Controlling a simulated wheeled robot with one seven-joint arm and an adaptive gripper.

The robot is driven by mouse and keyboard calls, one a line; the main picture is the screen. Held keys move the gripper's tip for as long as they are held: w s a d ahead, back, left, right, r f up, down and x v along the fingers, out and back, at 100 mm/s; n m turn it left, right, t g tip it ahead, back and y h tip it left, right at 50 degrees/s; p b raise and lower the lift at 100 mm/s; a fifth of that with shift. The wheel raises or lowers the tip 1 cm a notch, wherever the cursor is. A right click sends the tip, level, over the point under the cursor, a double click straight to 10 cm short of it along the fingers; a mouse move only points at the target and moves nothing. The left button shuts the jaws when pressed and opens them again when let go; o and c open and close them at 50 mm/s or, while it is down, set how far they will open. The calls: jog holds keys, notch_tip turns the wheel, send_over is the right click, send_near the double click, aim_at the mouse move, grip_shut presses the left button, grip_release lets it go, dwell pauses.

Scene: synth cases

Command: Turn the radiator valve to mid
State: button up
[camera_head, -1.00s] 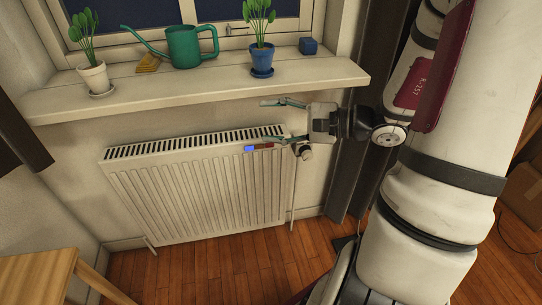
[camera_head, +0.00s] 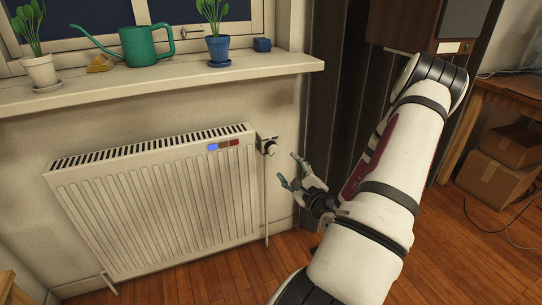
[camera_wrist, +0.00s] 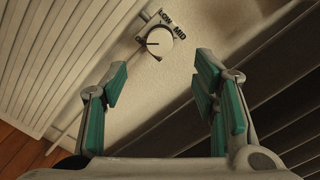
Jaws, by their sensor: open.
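The radiator valve (camera_head: 268,147) has a round white knob at the upper right corner of the white radiator (camera_head: 150,205). In the wrist view the knob (camera_wrist: 160,42) shows at the top, with a dark pointer line towards the left of the picture.
A blue, brown and red strip (camera_head: 223,145) is on the radiator. The sill (camera_head: 170,85) above holds a green watering can (camera_head: 147,45), potted plants and a blue cube (camera_head: 262,45). A pipe (camera_head: 266,205) runs down below the valve. Dark curtain (camera_head: 335,110) hangs to the right.

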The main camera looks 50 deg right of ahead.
aim_at(275, 152)
jog(key=b+x, duration=0.3)
jog(key=x, duration=0.8)
jog(key=shift+w+d, duration=0.15)
jog(key=shift+w, duration=0.15)
jog(key=c, duration=1.2)
